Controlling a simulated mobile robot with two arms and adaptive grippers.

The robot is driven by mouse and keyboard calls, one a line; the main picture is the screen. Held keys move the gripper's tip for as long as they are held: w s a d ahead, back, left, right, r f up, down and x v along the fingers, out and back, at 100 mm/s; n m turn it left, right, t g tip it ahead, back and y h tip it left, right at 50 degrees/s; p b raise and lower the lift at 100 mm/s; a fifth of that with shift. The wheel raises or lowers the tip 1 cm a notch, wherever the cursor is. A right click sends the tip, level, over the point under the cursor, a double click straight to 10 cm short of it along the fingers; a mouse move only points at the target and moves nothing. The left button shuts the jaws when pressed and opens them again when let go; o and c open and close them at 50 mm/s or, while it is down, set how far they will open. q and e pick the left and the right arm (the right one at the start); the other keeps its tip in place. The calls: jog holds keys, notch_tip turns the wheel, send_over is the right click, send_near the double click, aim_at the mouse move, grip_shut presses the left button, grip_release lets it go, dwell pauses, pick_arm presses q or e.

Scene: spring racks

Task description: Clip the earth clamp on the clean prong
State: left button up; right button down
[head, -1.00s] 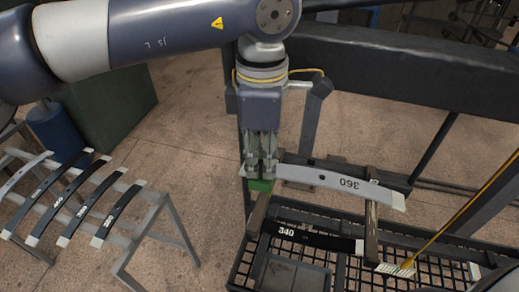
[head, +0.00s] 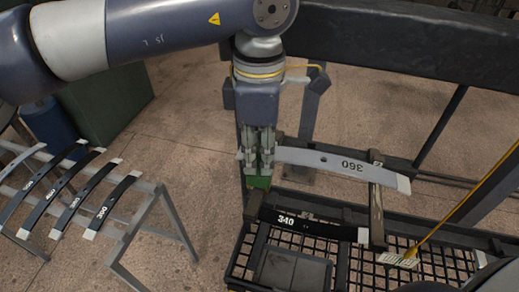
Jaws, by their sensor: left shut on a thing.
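My left gripper (head: 258,166) points down in the middle of the head view, its fingers closed on a green block-like piece (head: 259,183), which looks like the earth clamp. The clamp is just left of the left end of a grey leaf spring marked 360 (head: 338,164). Below the clamp is the left prong (head: 253,207) of the rack, partly hidden by it; I cannot tell if they touch. The right prong (head: 376,216) looks brown and worn, under the right part of the grey spring. Which prong is clean is hard to tell. My right gripper is not in view.
A black spring marked 340 (head: 318,228) lies across the rack, above a mesh tray (head: 345,272). A yellow rod with a pale striped end (head: 398,259) is at right. Several dark springs lie on a stand (head: 150,213) at left. A dark beam (head: 420,55) crosses behind.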

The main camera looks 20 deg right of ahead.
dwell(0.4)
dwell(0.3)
pick_arm(q)
jog(key=shift+b, duration=0.35)
dwell(0.5)
jog(key=shift+s, duration=0.1)
dwell(0.4)
jog(key=shift+f+b, duration=0.75)
jog(key=o, duration=1)
